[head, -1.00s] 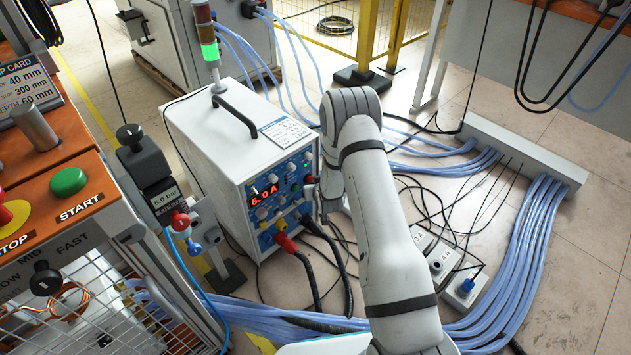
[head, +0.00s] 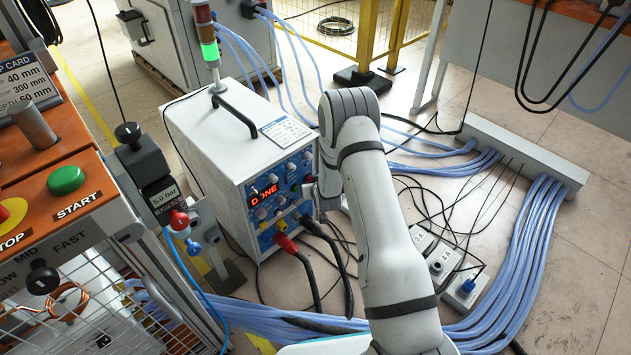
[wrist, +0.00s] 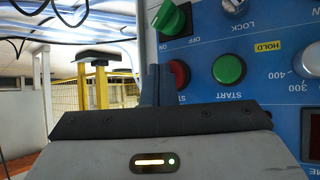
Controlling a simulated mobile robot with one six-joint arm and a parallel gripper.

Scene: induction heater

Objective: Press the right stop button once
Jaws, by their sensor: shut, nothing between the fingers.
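The white power unit (head: 205,150) has a blue front panel with a red display (head: 263,196) that reads like "DONE". In the wrist view, a red stop button (wrist: 180,74) sits left of a green START button (wrist: 228,69) on this panel; its label is partly hidden. My gripper (wrist: 150,86) is shut and empty, its dark fingertips just left of the red button and overlapping its edge in the picture. I cannot tell whether they touch it.
An orange bench (head: 50,150) at the left carries another START button (head: 66,180) and a yellow-backed STOP (head: 12,213). A green OFF knob (wrist: 172,18) is just above the red button.

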